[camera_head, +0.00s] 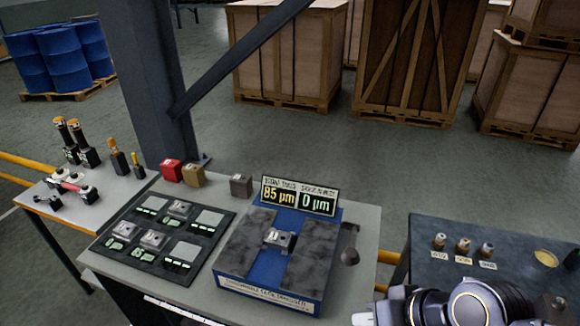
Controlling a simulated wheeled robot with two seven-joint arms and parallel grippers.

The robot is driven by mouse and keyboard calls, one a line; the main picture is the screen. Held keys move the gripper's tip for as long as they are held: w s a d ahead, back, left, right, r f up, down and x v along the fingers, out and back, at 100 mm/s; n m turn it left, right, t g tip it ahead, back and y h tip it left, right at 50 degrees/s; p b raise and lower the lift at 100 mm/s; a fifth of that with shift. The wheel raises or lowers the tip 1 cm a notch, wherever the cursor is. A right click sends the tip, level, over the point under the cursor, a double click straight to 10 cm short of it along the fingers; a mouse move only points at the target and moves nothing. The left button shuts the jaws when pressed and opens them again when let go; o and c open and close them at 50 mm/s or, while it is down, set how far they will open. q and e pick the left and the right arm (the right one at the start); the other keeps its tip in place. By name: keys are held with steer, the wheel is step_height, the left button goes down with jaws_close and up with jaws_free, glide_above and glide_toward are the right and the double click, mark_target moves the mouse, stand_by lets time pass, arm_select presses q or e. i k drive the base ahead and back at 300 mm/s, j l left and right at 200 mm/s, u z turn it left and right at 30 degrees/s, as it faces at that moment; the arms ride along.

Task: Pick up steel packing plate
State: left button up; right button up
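A dark tray (138,262) on the grey bench holds several light grey square plates and small metal blocks beside green-lit labels. One pale plate (210,220) lies at its back right and another pale plate (187,251) at its front right. A small metal block (180,208) sits at the back. I cannot tell which piece is the steel packing plate. My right arm comes in at the lower right. The end of my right gripper (364,318) is cut off by the bottom edge, well right of the tray, its fingers unclear. My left gripper is out of view.
A blue fixture (268,300) with dark granite slabs, a small metal block (280,240) and a display (299,197) reading 85 µm and 0 µm stands right of the tray. Red (171,170), tan (193,175) and brown (241,186) blocks sit behind. A grey post (150,90) rises behind the bench.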

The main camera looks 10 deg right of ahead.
mark_target(274, 238)
steer(key=i+j+z, duration=0.15)
steer(key=j, duration=0.25)
steer(key=i+j+z, duration=0.15)
steer(key=j, duration=0.2)
steer(key=i+j+z, duration=0.15)
steer(key=j, duration=0.3)
steer(key=i+j+z, duration=0.15)
steer(key=j, duration=0.25)
